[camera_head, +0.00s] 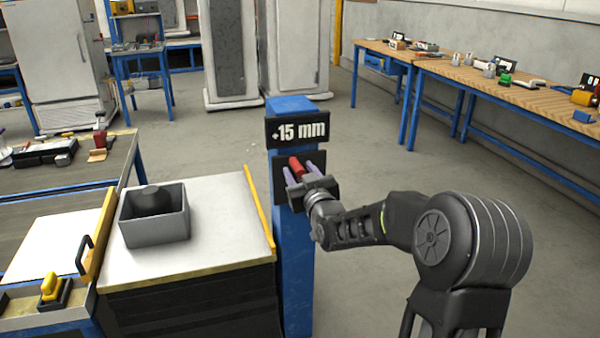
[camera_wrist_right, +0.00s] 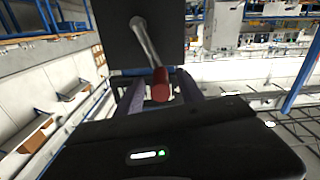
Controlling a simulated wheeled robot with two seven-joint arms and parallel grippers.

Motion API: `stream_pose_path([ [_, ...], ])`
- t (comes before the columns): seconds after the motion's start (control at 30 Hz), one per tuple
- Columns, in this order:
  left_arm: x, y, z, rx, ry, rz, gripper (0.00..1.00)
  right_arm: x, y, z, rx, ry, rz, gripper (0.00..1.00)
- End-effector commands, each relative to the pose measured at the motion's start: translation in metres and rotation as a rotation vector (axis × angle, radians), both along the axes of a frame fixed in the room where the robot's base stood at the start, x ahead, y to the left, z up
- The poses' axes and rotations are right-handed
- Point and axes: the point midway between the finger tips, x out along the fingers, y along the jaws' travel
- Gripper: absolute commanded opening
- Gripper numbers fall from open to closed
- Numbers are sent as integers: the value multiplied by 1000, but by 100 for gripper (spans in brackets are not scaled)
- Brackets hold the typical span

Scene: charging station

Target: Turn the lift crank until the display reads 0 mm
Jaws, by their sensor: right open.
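The display (camera_head: 298,129) at the top of the blue post (camera_head: 296,270) reads +15 mm. Below it is a dark plate that carries the lift crank, whose red handle (camera_head: 296,166) shows in the head view. In the right wrist view the crank has a grey metal arm (camera_wrist_right: 146,42) running from the dark plate (camera_wrist_right: 175,25) down to the red handle (camera_wrist_right: 160,86). My right gripper (camera_head: 301,172) is open, with its two purple fingers on either side of the red handle. In the wrist view the fingers of the right gripper (camera_wrist_right: 160,97) flank the handle. My left gripper is not in view.
Left of the post is a white-topped table (camera_head: 230,222) with a grey bin (camera_head: 155,231) holding a dark round object. A yellow edge strip (camera_head: 259,212) borders it near the post. Workbenches (camera_head: 500,90) stand at the right. The floor right of the post is clear.

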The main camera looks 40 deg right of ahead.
Motion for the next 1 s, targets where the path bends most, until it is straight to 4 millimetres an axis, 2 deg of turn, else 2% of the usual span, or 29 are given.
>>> stream_pose_path([
  [0.13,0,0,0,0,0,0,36,0,0,0,0,0,0,45],
  [0.7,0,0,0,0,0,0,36,0,0,0,0,-1,0,0],
  [1.0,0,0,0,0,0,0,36,0,0,0,0,-1,0,0],
])
